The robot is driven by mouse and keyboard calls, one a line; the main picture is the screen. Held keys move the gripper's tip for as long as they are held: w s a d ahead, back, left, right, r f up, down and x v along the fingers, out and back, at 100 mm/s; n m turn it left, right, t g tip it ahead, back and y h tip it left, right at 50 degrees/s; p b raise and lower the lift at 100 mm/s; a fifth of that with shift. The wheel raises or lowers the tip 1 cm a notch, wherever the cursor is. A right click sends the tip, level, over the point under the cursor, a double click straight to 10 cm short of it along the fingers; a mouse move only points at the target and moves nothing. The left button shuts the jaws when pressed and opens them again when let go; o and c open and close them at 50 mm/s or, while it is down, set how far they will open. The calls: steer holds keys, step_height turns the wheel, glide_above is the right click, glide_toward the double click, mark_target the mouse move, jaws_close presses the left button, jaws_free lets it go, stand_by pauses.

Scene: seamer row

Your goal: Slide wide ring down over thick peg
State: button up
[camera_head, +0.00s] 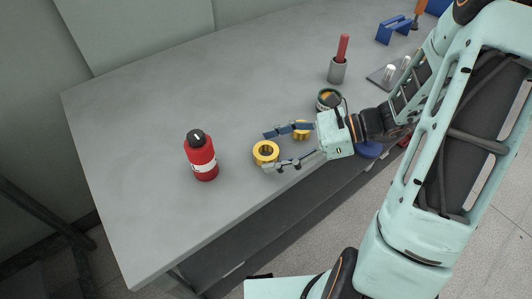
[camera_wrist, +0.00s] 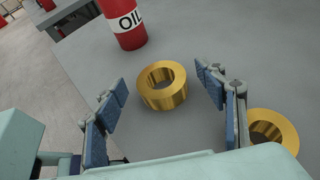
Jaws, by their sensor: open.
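A gold ring (camera_head: 264,147) lies flat on the bench between my open fingertips. It also shows between the fingers in the wrist view (camera_wrist: 176,97), with no finger visibly touching it. A second gold ring (camera_head: 300,134) lies outside the finger on the far side, partly hidden by it; it shows at lower right in the wrist view (camera_wrist: 285,128). I cannot tell which ring is the wide one. My gripper (camera_head: 267,153) is open and empty, low over the bench. Short silver pegs (camera_head: 389,72) stand on a dark plate (camera_head: 374,77) at upper right; no ring shows on them.
A red oil bottle (camera_head: 202,160) stands left of the fingertips. The bench's left and back are clear.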

steer(key=shift+x, duration=1)
steer(key=c, duration=1.3)
steer(key=shift+c, duration=0.2)
steer(key=shift+r, duration=0.1)
